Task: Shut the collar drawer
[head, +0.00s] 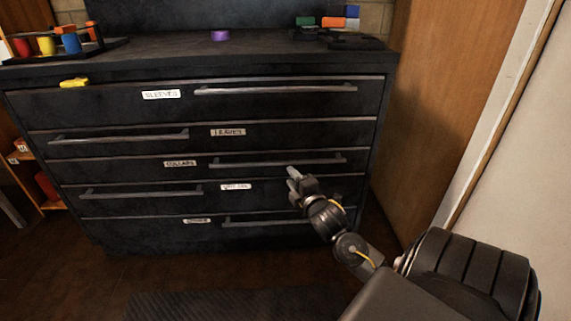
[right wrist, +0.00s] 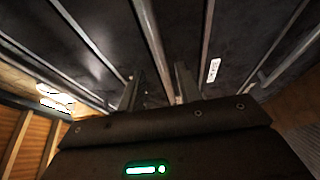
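The collar drawer (head: 240,169) is the middle one in a dark chest of drawers, with a label (head: 180,164) reading COLLARS and a long bar handle (head: 278,160) to the right of it. Its front looks about flush with its neighbours; I cannot tell whether a small gap is left. My right gripper (head: 292,174) is just below the right part of that handle, close to the drawer fronts; contact cannot be made out. In the right wrist view its two fingers (right wrist: 159,88) are apart, with a bar beyond them and nothing clearly held. My left gripper is out of view.
Other drawers lie above and below, including the sleeves drawer (head: 120,102) and leaves drawer (head: 290,132), with bar handles. A yellow object (head: 74,83) sits at the top drawer's upper edge. A wooden panel (head: 440,90) stands close on the right.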

